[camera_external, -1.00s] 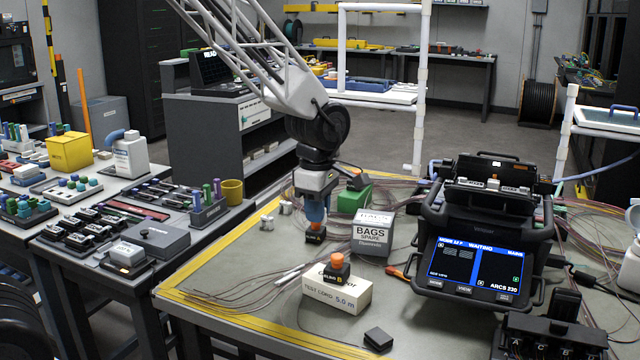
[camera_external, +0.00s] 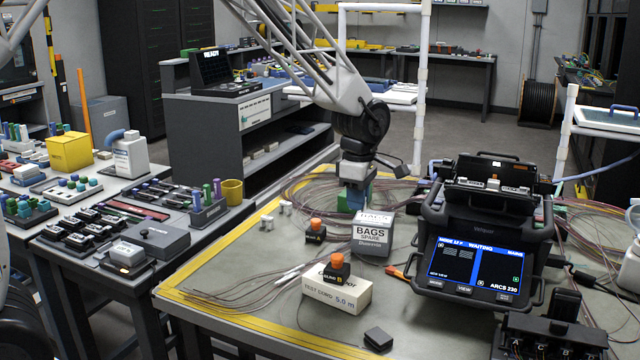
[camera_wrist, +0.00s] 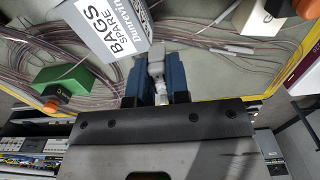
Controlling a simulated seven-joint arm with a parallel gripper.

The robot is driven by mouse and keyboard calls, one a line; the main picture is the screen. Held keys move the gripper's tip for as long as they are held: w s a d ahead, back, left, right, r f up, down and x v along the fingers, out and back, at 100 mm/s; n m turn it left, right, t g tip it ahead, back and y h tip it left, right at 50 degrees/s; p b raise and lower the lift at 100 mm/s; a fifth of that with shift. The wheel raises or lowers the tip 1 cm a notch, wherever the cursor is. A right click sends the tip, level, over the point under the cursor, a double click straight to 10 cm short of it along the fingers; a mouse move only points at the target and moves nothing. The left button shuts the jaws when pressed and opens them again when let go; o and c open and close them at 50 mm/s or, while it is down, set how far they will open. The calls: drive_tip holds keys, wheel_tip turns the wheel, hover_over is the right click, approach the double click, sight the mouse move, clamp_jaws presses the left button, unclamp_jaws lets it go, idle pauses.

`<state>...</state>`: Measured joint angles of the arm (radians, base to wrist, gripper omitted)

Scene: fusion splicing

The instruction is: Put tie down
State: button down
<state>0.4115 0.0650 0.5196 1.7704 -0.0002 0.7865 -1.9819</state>
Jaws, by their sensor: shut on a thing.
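My gripper (camera_external: 356,198) is low over the work table, right behind the grey spare bags box (camera_external: 373,235), which hides its fingertips in the external view. In the wrist view, the blue fingers of my gripper (camera_wrist: 157,85) are closed on a small pale grey-white piece (camera_wrist: 156,69); I take this for the tie, though its shape is hard to make out. The piece is close to the edge of the bags box (camera_wrist: 112,32). I cannot tell whether it touches the table.
A green block (camera_wrist: 75,80) stands near the gripper. Thin fibre loops (camera_external: 300,190) lie around it. A black block with an orange cap (camera_external: 315,231), the test cord box (camera_external: 336,293) and the splicer (camera_external: 485,235) stand nearby.

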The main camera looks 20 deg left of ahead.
sight(369, 221)
drive_tip(key=shift+w+d+f, duration=0.1)
drive_tip(key=shift+w+d, duration=0.15)
drive_tip(key=shift+w, duration=0.4)
drive_tip(key=shift+w+d+f, duration=0.1)
drive_tip(key=shift+w+d, duration=0.2)
drive_tip(key=shift+w, duration=0.3)
drive_tip(key=shift+w+d, duration=0.25)
drive_tip(key=shift+w, duration=0.4)
drive_tip(key=shift+f, duration=1.8)
drive_tip(key=shift+f, duration=0.15)
drive_tip(key=c, duration=1.1)
unclamp_jaws()
wheel_tip(369, 221, up, 12)
drive_tip(key=shift+r, duration=0.2)
